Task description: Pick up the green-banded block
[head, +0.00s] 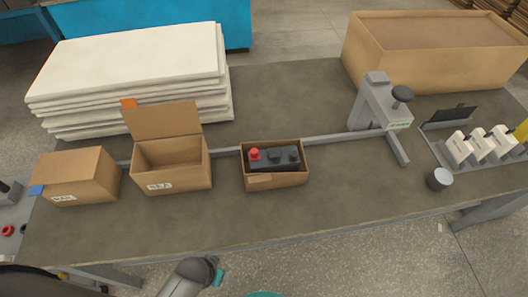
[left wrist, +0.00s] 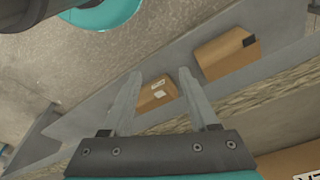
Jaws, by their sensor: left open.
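I can make out no green-banded block in either view. An open cardboard box (head: 262,181) at mid-table holds a dark grey block (head: 284,160) with a red cap; I see no green band on it. Several white blocks (head: 480,146) stand in a row on a grey holder at the right, with a yellow item at the end. My left gripper (left wrist: 160,75) is open and empty in the left wrist view, fingers apart, with a small cardboard box visible beyond and between them. My right gripper is not in view.
An open-lidded box (head: 172,176) and a closed box (head: 78,177) stand at the table's left. White sheets (head: 130,62) are stacked behind. A grey stand (head: 369,100), a small cylinder (head: 439,179) and a big carton (head: 445,76) occupy the right. The front table strip is clear.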

